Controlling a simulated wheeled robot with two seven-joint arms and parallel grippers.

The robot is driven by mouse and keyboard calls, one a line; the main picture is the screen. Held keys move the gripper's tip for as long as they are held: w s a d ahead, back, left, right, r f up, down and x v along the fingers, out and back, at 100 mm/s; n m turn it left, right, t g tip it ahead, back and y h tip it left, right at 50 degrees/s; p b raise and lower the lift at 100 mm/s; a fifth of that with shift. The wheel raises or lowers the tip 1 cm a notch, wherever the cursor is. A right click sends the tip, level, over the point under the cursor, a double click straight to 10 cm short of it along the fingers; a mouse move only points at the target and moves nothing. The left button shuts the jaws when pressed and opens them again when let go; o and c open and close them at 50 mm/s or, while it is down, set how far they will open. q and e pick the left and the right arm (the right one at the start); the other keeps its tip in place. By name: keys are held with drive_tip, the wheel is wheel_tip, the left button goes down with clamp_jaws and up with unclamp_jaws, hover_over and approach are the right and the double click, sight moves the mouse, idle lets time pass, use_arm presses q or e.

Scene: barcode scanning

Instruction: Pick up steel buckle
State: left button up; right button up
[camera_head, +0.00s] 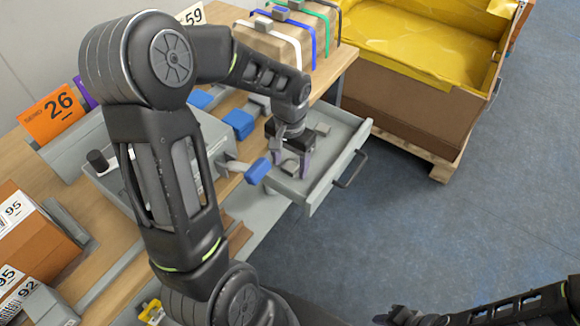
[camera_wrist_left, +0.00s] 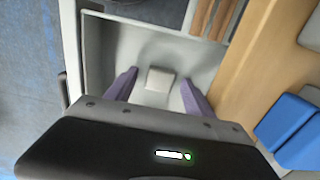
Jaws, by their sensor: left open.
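A small grey steel buckle (camera_wrist_left: 160,79) lies in the open drawer. In the left wrist view it sits between the two purple fingers of my left gripper (camera_wrist_left: 158,88), with gaps on both sides. In the head view my left gripper (camera_head: 290,162) points down into the drawer (camera_head: 325,180). It is open, and the grey buckle (camera_head: 290,168) shows partly hidden by its fingers.
The drawer's walls and front handle (camera_head: 351,169) surround the gripper. Blue-ended parts (camera_head: 258,170) lie beside the drawer. Strapped boxes (camera_head: 280,40) stand behind it on the wooden table. A brown crate with yellow lining (camera_head: 410,90) stands on a pallet. The blue floor at right is clear.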

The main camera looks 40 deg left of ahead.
use_arm(q)
drive_tip(key=shift+c, duration=0.3)
clamp_jaws()
idle(0.5)
